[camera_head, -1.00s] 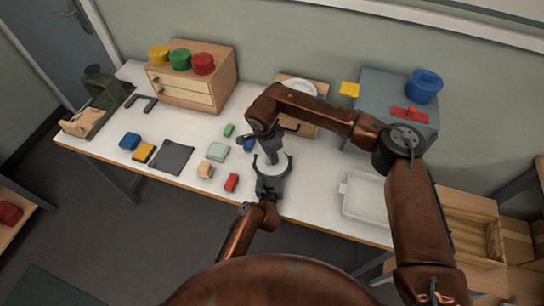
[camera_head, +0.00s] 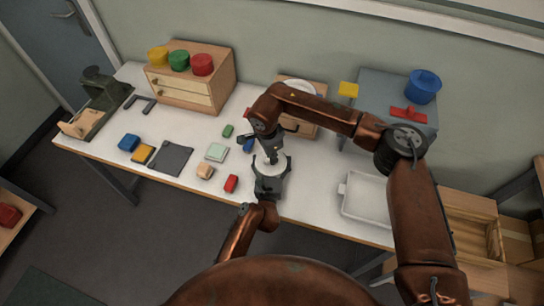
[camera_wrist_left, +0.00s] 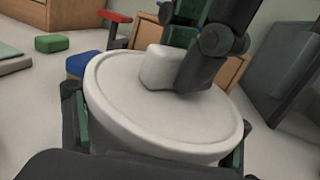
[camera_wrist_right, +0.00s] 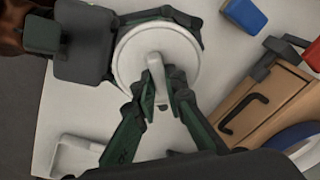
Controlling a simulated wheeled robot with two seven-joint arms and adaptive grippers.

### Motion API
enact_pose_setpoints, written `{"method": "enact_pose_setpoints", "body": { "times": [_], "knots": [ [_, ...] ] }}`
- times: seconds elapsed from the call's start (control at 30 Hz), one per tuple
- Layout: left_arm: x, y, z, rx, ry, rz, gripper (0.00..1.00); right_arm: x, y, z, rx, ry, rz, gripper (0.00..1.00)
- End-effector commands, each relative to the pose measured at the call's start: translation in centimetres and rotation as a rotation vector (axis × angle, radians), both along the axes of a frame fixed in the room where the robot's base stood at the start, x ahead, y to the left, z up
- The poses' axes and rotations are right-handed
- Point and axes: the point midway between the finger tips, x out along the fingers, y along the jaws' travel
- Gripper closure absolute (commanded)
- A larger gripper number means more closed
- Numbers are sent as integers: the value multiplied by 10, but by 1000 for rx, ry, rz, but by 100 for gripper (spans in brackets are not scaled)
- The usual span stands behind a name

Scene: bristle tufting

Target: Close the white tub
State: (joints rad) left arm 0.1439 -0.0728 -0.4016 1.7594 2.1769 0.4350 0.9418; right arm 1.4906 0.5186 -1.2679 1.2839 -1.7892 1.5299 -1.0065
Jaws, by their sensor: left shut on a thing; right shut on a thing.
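The white tub (camera_wrist_left: 155,148) stands upright between the fingers of my left gripper (camera_head: 270,178), which is shut around its sides. A round white lid (camera_wrist_left: 130,100) lies over its top and also shows in the right wrist view (camera_wrist_right: 132,62). It looks level, but I cannot tell whether it is fully seated. A block-like white knob (camera_wrist_left: 157,68) rises from the lid's middle. My right gripper (camera_wrist_right: 160,98) is shut on this knob from above. In the head view, my right gripper (camera_head: 271,154) hides much of the lid.
A white tray (camera_head: 367,201) lies to the right on the table (camera_head: 315,190). Small coloured blocks and a dark mat (camera_head: 171,158) lie to the left. A wooden box (camera_head: 302,129) stands just behind the tub. A grey cabinet (camera_head: 375,95) stands at the back right.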

Motion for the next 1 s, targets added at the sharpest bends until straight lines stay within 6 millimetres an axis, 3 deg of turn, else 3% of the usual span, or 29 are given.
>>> {"method": "enact_pose_setpoints", "body": {
  "times": [1.0],
  "knots": [
    [0,-1,1,-6,-2,-2,77,1,0,-18,-20,38,-5,100]
  ]
}}
